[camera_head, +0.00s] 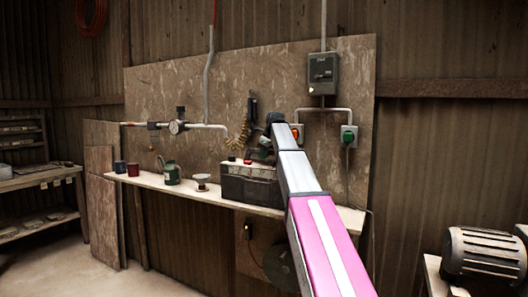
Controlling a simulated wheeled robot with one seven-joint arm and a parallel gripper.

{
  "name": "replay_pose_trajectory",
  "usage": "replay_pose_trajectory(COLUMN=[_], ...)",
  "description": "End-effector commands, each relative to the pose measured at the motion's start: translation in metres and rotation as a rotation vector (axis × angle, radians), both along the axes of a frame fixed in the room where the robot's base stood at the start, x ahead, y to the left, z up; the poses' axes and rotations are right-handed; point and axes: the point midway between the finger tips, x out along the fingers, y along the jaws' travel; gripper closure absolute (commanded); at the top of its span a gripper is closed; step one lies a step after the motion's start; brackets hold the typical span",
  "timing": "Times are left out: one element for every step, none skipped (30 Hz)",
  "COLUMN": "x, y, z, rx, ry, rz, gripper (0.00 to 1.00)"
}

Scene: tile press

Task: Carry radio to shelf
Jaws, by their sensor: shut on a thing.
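A small dark upright thing with a thin stub on top, which looks like the radio (252,107), shows against the wall board, just left of my arm's far end. My gripper (264,121) is at that far end, small and mostly hidden by my arm. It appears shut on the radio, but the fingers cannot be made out. The long wooden shelf (146,181) runs along the wall below. The radio appears above the shelf in the picture, and I cannot tell its exact distance from it.
A dark box (247,188) stands on the shelf below my gripper. A green can (172,173), a pale dish-like thing (201,182) and two cups (133,169) stand left of it. A pipe with a gauge (177,127) crosses the board. A motor (484,254) is at right.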

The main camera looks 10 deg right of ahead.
Motion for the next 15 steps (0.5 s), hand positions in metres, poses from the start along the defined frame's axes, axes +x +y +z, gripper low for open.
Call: replay_pose_trajectory(x=[0.0009, 0.0009, 0.0008, 0.0009, 0.0007, 0.0007, 0.0006, 0.0006, 0.0002, 0.0002, 0.0002, 0.0002, 0.0002, 0.0002, 0.0002], y=[0.0002, 0.0002, 0.0002, 0.0002, 0.0002, 0.0003, 0.0002, 0.0002, 0.0001, 0.0, 0.0, 0.0, 0.0, 0.0001, 0.0001], z=[0.0018, 0.0018, 0.0019, 0.0018, 0.0015, 0.0009, 0.0003, -0.0004, -0.0018, -0.0017, -0.0017, -0.0017, -0.0017, -0.0015, -0.0015], rx=[0.001, 0.001, 0.001, 0.001, 0.001, 0.001, 0.001, 0.001, 0.0, 0.0, 0.0, 0.0, 0.0, 0.0, 0.0], ry=[-0.002, -0.002, -0.002, -0.002, -0.002, -0.002, -0.002, -0.002, 0.0, 0.0, 0.0, 0.0, 0.0, 0.0, 0.0], rz=[0.0, 0.0, 0.0, 0.0, 0.0, 0.0, 0.0, 0.0, 0.0, 0.0, 0.0, 0.0, 0.0, 0.0, 0.0], gripper=[1.0, 1.0, 1.0, 1.0, 1.0, 1.0, 1.0, 1.0, 0.75, 0.65, 0.56, 0.56, 0.56, 0.56, 0.56])
